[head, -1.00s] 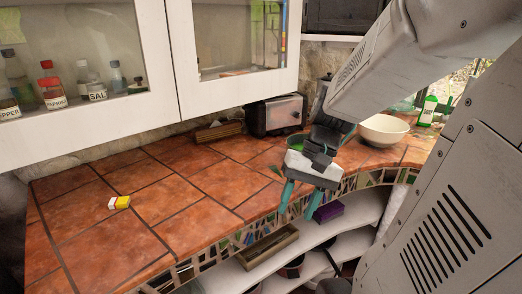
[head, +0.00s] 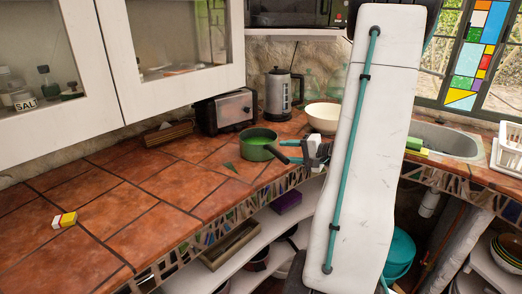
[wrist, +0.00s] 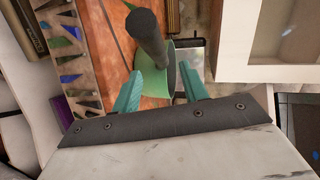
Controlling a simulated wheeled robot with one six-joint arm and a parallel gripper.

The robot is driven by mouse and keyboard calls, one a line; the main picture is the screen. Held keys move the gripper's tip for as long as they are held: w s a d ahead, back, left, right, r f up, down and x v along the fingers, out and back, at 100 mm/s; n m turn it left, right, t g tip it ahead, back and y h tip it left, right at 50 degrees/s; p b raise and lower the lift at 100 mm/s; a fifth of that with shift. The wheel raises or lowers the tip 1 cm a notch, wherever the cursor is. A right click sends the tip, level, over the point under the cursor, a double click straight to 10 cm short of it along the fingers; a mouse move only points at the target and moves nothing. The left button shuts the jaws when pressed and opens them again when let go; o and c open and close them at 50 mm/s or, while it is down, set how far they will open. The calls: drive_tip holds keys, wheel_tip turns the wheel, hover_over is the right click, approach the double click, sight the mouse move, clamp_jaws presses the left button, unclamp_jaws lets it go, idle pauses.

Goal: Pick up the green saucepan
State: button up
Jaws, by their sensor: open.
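The green saucepan (head: 258,146) stands upright on the tiled counter, with its dark handle pointing right toward my gripper (head: 286,151). The pan and its handle also show in the wrist view, the green pan (wrist: 160,86) beyond the dark handle (wrist: 147,32). My gripper is open, its two teal fingers apart on either side of the pan in that picture. It is beside the handle end in the head view. I cannot tell whether a finger touches the pan or handle.
A toaster (head: 226,111), a kettle (head: 279,92) and a cream bowl (head: 323,116) stand behind the pan. A sink (head: 445,139) lies to the right. White cabinets hang above the left counter, which is mostly clear except for a small yellow-and-white block (head: 64,220).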

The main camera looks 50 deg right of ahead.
sight(273, 148)
drive_tip(key=x, duration=0.5)
drive_tip(key=shift+w+a, duration=0.3)
drive_tip(key=shift+w, duration=0.05)
clamp_jaws()
idle(1.1)
